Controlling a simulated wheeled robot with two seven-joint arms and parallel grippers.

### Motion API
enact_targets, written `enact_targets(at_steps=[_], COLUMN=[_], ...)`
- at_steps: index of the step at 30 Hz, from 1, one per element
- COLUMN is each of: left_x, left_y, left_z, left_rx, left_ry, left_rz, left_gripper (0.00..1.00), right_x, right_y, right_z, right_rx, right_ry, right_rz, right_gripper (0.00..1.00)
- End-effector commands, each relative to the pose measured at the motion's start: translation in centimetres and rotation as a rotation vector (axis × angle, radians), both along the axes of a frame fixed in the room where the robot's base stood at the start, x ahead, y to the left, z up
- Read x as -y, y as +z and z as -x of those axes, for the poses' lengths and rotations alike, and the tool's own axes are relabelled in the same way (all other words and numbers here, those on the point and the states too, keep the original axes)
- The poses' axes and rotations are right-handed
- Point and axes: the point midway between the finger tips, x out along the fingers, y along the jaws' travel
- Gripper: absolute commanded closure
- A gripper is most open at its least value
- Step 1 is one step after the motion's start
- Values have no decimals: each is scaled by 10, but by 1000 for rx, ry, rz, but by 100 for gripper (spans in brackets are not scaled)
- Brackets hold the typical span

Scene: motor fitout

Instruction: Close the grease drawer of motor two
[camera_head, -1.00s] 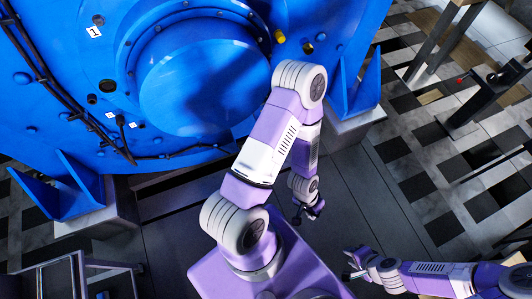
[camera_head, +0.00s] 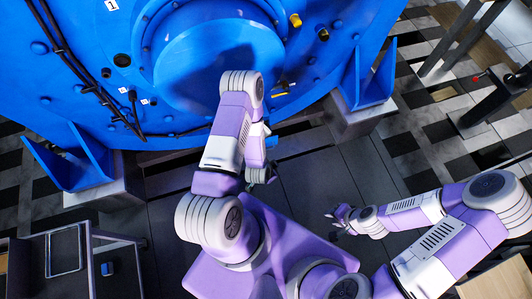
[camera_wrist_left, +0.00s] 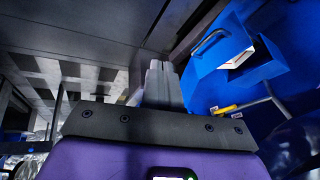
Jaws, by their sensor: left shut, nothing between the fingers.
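The big blue motor (camera_head: 290,60) fills the top of the head view. In the left wrist view, a blue drawer-like box (camera_wrist_left: 262,68) with a pale interior stands out at upper right, with a curved handle (camera_wrist_left: 208,42) on its front. It looks open. My left gripper (camera_wrist_left: 158,72) is shut and empty, its fingers left of the box and apparently apart from it. In the head view the left gripper is mostly hidden by my arm, below the motor. My right gripper (camera_head: 336,218) hangs over the dark floor, away from the motor; its jaw opening is too small to judge.
Blue support brackets (camera_head: 372,78) stand on grey blocks at both sides of the motor. A metal cart (camera_head: 65,255) is at lower left. Dark stands (camera_head: 490,100) are at upper right. The dark floor (camera_head: 320,175) between the motor and my base looks clear.

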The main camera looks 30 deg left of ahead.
Motion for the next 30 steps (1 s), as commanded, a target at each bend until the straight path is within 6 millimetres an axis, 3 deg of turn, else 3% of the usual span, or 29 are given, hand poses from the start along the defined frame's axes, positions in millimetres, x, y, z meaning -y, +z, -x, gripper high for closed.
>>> enact_targets(at_steps=[4,11,23,30], left_x=[-22,-31,-39,-64], left_y=[-11,-28,-99,-102], left_z=[-4,-16,-61,-81], left_rx=[66,88,88,87], left_ry=[-104,-139,-136,-137], left_rz=[-153,-204,-201,-200], left_gripper=[100,100,100,100], right_x=[0,0,0,0], right_y=[1,-6,-36,-43], right_z=[0,0,0,0], right_rx=[0,0,0,0], right_ry=[0,0,0,0], right_rz=[0,0,0,0], right_gripper=[67,67,67,67])
